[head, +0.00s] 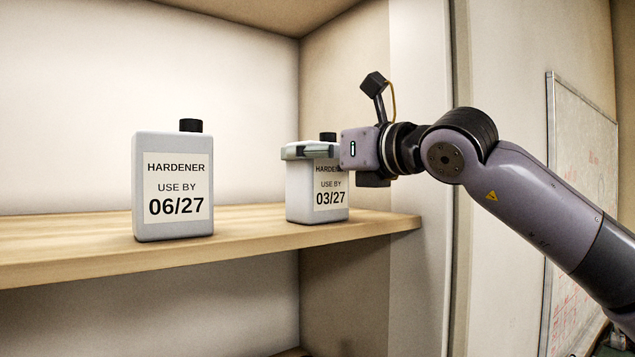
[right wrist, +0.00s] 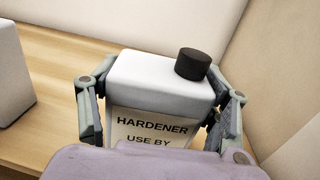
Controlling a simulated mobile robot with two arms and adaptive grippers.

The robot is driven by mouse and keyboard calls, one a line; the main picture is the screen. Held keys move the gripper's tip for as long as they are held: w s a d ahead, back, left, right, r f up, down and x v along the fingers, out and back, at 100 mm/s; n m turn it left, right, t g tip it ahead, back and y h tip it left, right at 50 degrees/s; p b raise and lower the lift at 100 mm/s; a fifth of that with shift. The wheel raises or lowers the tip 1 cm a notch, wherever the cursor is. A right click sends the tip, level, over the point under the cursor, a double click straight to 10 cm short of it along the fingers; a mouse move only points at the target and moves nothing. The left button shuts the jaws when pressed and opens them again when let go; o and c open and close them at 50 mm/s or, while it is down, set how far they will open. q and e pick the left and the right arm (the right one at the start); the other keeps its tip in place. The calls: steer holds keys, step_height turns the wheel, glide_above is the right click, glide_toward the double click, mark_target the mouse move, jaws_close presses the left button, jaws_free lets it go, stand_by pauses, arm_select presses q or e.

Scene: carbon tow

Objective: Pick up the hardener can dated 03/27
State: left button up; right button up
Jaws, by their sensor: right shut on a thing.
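The hardener can dated 03/27 (head: 331,198) is a pale grey can with a black cap and a white label, upright on the wooden shelf. My right gripper (head: 305,151) reaches in from the right and is shut on this can near its top. In the right wrist view the fingers (right wrist: 160,112) lie on both sides of the can (right wrist: 155,74), and its label reads HARDENER USE BY; the date is hidden. A similar can dated 06/27 (head: 173,190) stands upright to the left, apart from the gripper. My left gripper is not in view.
The wooden shelf (head: 90,247) has free room between and around the cans. A side wall (head: 345,100) stands close to the right of the 03/27 can. A whiteboard (head: 580,180) hangs at the far right.

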steer(key=shift+c, duration=1.2)
steer(key=shift+r, duration=0.15)
steer(key=shift+d, duration=0.1)
